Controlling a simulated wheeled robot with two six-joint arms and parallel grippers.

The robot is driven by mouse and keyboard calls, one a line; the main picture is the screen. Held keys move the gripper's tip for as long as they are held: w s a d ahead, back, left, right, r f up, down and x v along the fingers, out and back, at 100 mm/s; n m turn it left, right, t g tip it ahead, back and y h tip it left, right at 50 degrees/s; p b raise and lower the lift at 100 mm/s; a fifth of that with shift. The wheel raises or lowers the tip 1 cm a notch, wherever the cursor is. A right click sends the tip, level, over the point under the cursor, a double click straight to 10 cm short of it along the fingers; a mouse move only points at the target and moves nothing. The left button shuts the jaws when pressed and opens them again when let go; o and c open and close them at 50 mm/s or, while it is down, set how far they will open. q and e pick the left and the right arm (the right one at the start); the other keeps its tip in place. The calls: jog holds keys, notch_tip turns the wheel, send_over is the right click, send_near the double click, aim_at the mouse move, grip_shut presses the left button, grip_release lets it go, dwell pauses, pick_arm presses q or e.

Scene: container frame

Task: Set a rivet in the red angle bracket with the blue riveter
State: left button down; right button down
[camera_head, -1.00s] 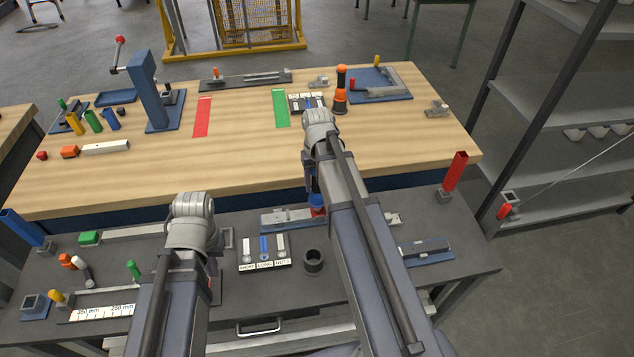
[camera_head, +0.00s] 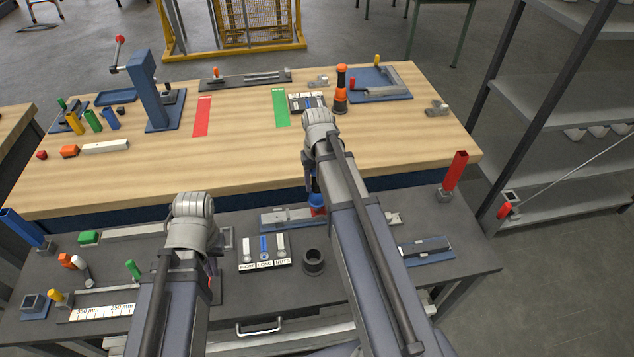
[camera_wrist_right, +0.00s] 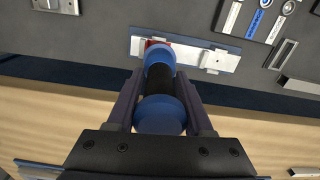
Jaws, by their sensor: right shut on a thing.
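The blue riveter (camera_wrist_right: 158,112), with a black middle band, is between the fingers of my right gripper (camera_wrist_right: 160,95), which is shut on it. In the head view the riveter (camera_head: 316,200) shows just below my right gripper (camera_head: 312,183), partly hidden by my arm. The red angle bracket (camera_head: 318,212) shows as a small patch under the riveter's lower end, on the blue-and-silver fixture (camera_head: 285,217). In the wrist view a sliver of the bracket (camera_wrist_right: 150,43) shows at the riveter's far end; contact cannot be told. My left gripper (camera_head: 213,270) is mostly hidden behind its wrist.
A rivet tray (camera_head: 264,250) with labelled slots and a dark round cup (camera_head: 313,262) stand in front of the fixture. A blue fixture (camera_head: 427,250) lies to the right. The wooden bench (camera_head: 250,160) behind has tools along its back and left.

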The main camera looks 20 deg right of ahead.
jog(key=shift+r+p, duration=3.2)
jog(key=shift+r, duration=0.25)
jog(key=shift+f, duration=0.1)
